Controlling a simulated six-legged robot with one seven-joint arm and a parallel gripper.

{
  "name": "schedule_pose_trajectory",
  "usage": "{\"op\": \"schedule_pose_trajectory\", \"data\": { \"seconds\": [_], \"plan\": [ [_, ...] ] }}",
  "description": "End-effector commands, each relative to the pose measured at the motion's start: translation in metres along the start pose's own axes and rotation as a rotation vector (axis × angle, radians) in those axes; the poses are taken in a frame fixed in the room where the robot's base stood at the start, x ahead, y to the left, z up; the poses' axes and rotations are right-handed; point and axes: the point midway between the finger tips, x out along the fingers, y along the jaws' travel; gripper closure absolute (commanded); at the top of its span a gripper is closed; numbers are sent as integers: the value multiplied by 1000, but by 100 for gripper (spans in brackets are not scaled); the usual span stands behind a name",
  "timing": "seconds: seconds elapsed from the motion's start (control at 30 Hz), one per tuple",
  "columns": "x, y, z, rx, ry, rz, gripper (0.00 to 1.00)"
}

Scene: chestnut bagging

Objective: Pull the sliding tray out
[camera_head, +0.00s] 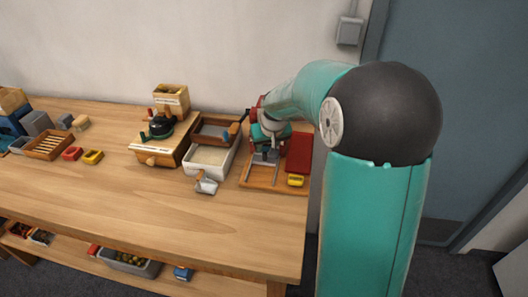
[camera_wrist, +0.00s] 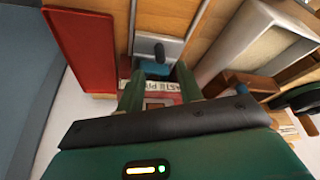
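A wooden board (camera_head: 258,185) with grey rails lies at the right end of the table. My gripper (camera_head: 265,143) is low over the back of the board. In the wrist view its two green fingers (camera_wrist: 159,76) stand apart, with the blue block between or just beyond their tips. Contact is unclear.
A red panel (camera_head: 299,152) stands right of the rails, with a yellow piece (camera_head: 295,180) in front. A white bin (camera_head: 208,161) and scoop (camera_head: 206,184) are to the left. The front table is clear.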

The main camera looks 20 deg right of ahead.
Motion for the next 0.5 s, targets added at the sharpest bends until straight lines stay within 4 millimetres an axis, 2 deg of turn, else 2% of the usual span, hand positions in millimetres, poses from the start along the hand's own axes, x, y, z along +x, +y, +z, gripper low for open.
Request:
{"op": "schedule_pose_trajectory", "data": {
  "seconds": [0.03, 0.2, 0.33, 0.5],
  "plan": [
    [12, -1, 1, 0, -4, -1, 64],
    [38, -2, 0, -1, -2, -1, 64],
    [48, -4, 0, -1, -1, -1, 64],
    [51, -4, -1, -1, 1, 0, 64]
  ]
}}
